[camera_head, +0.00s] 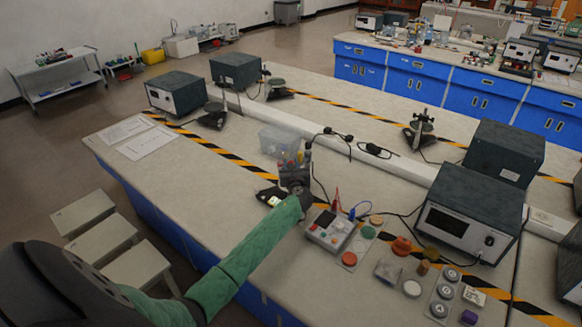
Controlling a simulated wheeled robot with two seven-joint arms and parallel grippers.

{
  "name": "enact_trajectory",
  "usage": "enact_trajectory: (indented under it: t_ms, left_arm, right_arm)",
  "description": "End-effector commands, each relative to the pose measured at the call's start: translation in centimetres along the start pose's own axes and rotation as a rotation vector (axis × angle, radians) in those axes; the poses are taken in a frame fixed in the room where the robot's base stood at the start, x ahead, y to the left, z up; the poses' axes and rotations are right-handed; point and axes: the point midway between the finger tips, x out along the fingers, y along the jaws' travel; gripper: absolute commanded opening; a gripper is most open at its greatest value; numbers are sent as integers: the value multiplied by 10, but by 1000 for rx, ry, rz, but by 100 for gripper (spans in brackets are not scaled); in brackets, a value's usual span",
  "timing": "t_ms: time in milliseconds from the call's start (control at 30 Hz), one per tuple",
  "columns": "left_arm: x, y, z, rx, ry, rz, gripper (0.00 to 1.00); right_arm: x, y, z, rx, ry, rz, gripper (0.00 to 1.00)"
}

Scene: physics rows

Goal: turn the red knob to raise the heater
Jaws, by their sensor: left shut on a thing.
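My left gripper (294,170) is in the middle of the near bench, at the end of my green-sleeved arm. It is over a small stand with a black base (268,196), which is largely hidden behind the hand. The gripper is shut on what appears to be the red knob of this stand. The hand covers the knob and the fingertips, so its turn cannot be seen. The heater cannot be made out clearly here. My right gripper is not in view.
A clear bin (279,141) stands just behind the hand. A grey meter with buttons (330,231) is close to its right. Red and orange round pieces, weights and a large dark instrument (468,215) are further right. The bench's left part is mostly clear.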

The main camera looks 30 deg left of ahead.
Motion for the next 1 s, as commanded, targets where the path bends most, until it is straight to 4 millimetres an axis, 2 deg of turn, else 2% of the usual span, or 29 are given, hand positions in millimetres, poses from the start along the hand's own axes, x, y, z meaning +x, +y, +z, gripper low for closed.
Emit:
enact_trajectory:
  t_ms: [333, 700, 1000]
  left_arm:
    - [1, -2, -3, -3, 2, 331, 4]
    - [1, -2, -3, -2, 2, 683, 4]
    - [1, -2, -2, -1, 1, 949, 4]
  right_arm:
    - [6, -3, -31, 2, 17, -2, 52]
    - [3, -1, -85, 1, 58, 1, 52]
    - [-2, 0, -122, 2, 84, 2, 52]
